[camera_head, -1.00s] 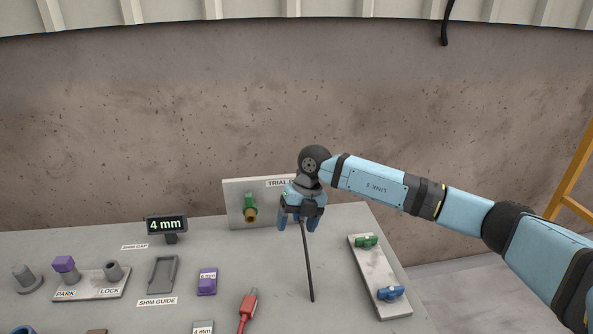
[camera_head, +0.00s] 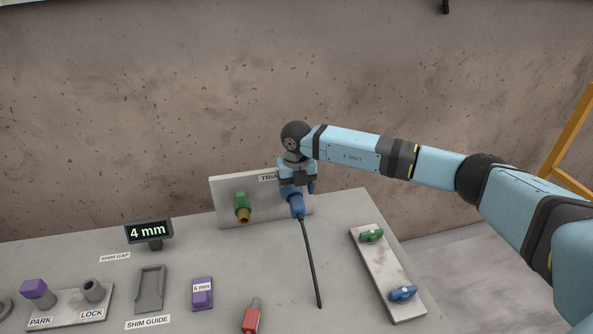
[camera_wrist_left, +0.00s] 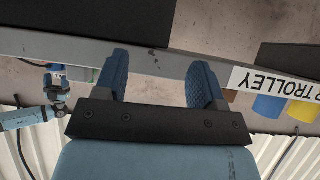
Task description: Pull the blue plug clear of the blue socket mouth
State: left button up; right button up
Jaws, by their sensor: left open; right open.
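The blue plug (camera_head: 296,206) is at the front of the upright trial panel (camera_head: 225,198), a dark cable (camera_head: 310,262) running down from it onto the slab. The blue socket mouth is hidden behind the plug and my right gripper, so I cannot tell how deep the plug sits. My right gripper (camera_head: 297,190) is open, just above and around the back of the plug; contact cannot be made out. My left gripper (camera_wrist_left: 160,88) is open and empty in the left wrist view, away from the panel, and is outside the head view.
A green socket with a brass-coloured end (camera_head: 243,208) is left of the plug. A pale plate (camera_head: 387,275) with green and blue handles lies at right. A 4 mm display (camera_head: 149,232), shim guide (camera_head: 150,289), purple block (camera_head: 202,293) and red connector (camera_head: 251,318) stand left and front.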

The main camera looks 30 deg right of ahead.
aim_at(297, 199)
notch_tip(297, 199, down, 6)
jog(key=shift+p, duration=0.35)
jog(key=c, duration=1.1)
